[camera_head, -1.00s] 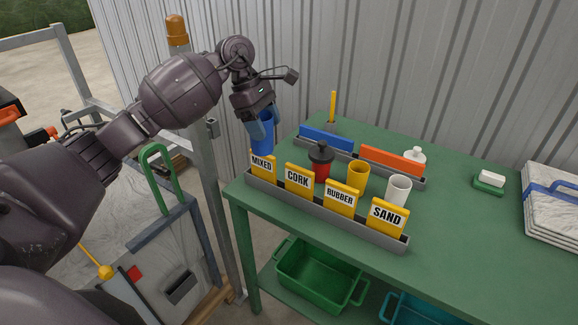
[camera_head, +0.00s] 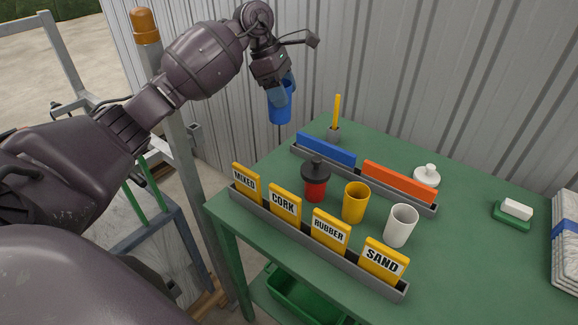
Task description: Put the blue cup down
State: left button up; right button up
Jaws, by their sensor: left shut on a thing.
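The blue cup (camera_head: 281,112) hangs in my left gripper (camera_head: 281,92), which is shut on it. The gripper points down and holds the cup in the air near the table's far left corner, in front of the corrugated wall. The green table (camera_head: 470,262) is below and to the right. My right gripper is not in view.
The right middle of the table is clear.

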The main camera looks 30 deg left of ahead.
pick_arm(q)
jog(key=f, duration=2)
jog(key=shift+s, duration=0.2)
jog(key=o, duration=0.9)
jog(key=shift+c, duration=0.2)
jog(key=shift+o, duration=0.6)
jog(key=shift+r, duration=0.35)
jog(key=v, duration=1.1)
jog(key=shift+a+r, duration=0.2)
jog(key=shift+r, duration=0.15)
